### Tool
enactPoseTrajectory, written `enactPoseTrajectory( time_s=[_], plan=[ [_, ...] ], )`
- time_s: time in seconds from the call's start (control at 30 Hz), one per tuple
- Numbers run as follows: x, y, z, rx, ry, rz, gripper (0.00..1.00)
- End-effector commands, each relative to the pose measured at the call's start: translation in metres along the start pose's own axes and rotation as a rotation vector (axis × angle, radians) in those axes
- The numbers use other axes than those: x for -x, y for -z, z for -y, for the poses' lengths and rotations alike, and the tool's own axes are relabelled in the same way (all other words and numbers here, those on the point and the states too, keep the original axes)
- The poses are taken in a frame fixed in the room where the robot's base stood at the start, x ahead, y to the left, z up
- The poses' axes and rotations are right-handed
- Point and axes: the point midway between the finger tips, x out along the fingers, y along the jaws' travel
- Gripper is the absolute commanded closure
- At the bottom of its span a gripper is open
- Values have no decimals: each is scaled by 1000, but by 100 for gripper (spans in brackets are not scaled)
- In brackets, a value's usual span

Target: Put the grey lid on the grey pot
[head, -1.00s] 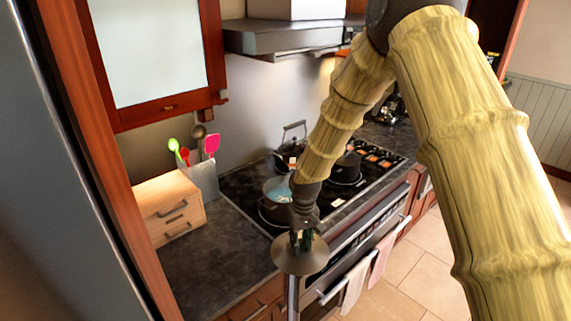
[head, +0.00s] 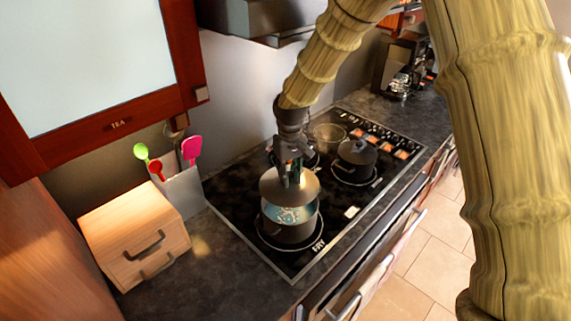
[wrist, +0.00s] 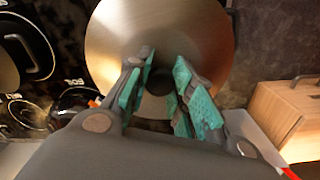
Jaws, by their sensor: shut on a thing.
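My gripper (head: 290,172) is shut on the knob of the grey lid (head: 276,188). In the wrist view, the gripper's teal-padded fingers (wrist: 160,90) close around the dark knob, and the round lid (wrist: 205,40) spreads out beyond them. In the head view the lid is above the grey pot (head: 292,232), over its back-left part. The lid looks apart from the rim, though the exact gap is hard to tell. The wrist view does not clearly show the pot.
A dark lidded pot (head: 355,160) stands on the burner to the right, and a glass-like bowl (head: 328,136) behind. A wooden drawer box (head: 135,235) and a white utensil holder (head: 183,190) stand left of the cooktop (head: 240,205). The range hood (head: 250,18) hangs above.

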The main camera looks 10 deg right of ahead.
Motion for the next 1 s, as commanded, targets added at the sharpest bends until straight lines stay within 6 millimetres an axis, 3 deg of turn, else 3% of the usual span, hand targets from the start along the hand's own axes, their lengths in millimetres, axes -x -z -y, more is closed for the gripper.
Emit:
enactPoseTrajectory(
  time_s=[0.27,0.57,1.0],
  plan=[
    [4,-8,0,-1,-2,-7,100],
    [-5,8,-2,-81,2,8,100],
    [-36,8,-2,-89,3,9,100]
  ],
)
